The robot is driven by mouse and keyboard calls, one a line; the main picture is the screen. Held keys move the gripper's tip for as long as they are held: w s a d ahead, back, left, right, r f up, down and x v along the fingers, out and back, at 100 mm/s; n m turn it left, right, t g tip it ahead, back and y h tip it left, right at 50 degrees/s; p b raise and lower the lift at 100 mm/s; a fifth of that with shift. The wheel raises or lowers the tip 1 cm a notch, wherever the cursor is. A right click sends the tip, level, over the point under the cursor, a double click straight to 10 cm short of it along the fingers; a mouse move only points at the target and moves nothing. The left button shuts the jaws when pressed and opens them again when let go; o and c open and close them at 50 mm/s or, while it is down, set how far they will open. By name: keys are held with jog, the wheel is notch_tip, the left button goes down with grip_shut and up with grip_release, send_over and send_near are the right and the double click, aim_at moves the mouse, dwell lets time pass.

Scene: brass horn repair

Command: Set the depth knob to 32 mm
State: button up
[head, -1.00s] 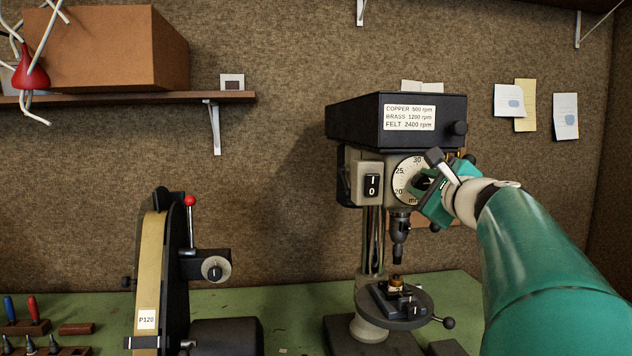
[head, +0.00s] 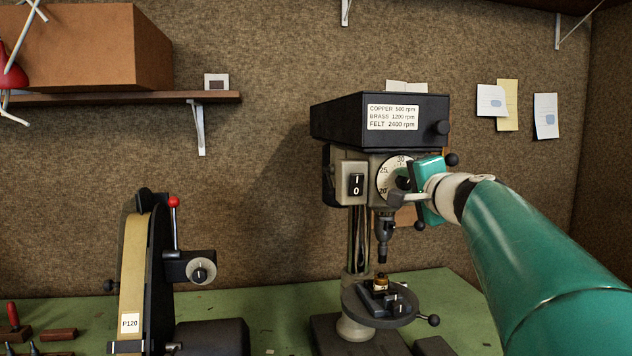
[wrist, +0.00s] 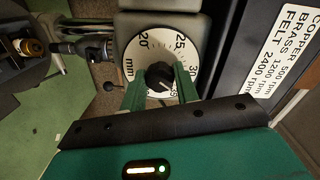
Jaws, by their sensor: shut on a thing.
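The depth knob (wrist: 158,75) is a small black knob with a white line, at the centre of a white round dial (wrist: 158,30) on the drill press (head: 378,121). In the wrist view the dial shows 20, 25 and 30, with a further number partly hidden beside the fingers. My gripper (wrist: 161,88) is shut on the knob, one green finger on each side. The white line points toward the lower right, past 30; I cannot read the exact value. In the head view my gripper (head: 411,184) covers the dial's right part.
The drill table (head: 355,305) stands below the chuck (head: 384,228), with a small fixture on it. A black on/off switch (head: 356,184) sits left of the dial. A belt sander (head: 134,262) stands at the left. A shelf (head: 130,98) with a brown box is at the upper left.

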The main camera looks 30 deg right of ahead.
jog(key=shift+n, duration=1.1)
jog(key=o, duration=1)
jog(key=shift+w+f, duration=0.1)
jog(key=shift+w, duration=0.1)
jog(key=shift+c, duration=0.2)
jog(key=v, duration=1.4)
